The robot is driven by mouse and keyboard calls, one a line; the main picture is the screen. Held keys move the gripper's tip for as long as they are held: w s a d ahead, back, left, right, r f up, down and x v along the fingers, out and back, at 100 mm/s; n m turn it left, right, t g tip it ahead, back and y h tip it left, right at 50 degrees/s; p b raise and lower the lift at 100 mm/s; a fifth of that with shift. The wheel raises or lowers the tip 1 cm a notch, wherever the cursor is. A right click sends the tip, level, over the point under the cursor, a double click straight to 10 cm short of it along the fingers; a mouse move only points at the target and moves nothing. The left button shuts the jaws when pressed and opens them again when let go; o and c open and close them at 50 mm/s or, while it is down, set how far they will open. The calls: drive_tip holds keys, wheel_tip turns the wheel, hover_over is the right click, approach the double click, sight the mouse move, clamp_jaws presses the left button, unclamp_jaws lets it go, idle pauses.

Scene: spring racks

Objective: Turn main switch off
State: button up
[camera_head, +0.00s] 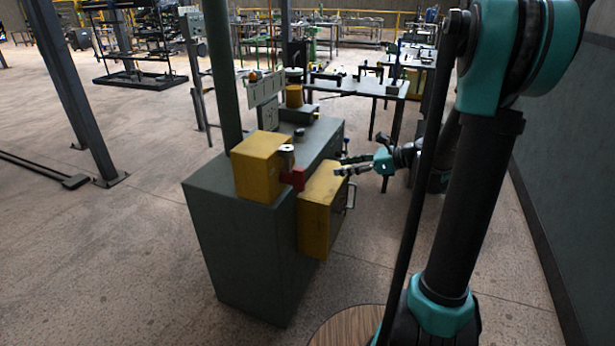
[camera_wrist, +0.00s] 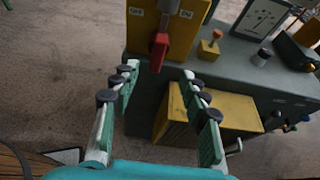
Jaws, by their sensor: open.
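The main switch is a yellow box (camera_head: 257,165) on top of a dark green machine, with a red handle (camera_head: 293,178) sticking out toward my gripper. In the wrist view, the yellow box (camera_wrist: 178,38) carries an OFF label on the left and an ON label on the right. The red handle (camera_wrist: 159,52) is on a grey shaft between the labels. I cannot tell which label it is set to. My gripper (camera_head: 340,166) is open and empty, to the right of the handle in the head view. In the wrist view, my fingertips (camera_wrist: 160,71) sit either side below the handle, apparently apart from it.
The green machine (camera_head: 235,230) has a lower yellow box (camera_head: 318,215) on its side, below my gripper. A green post (camera_head: 222,75) rises beside it. A small orange-topped lever (camera_wrist: 213,42) stands on the machine. Open floor lies to the left.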

sight(304, 172)
drive_tip(key=x, duration=1.6)
drive_tip(key=shift+a+f, duration=0.15)
drive_tip(key=shift+a, duration=0.1)
drive_tip(key=shift+d, duration=0.1)
clamp_jaws()
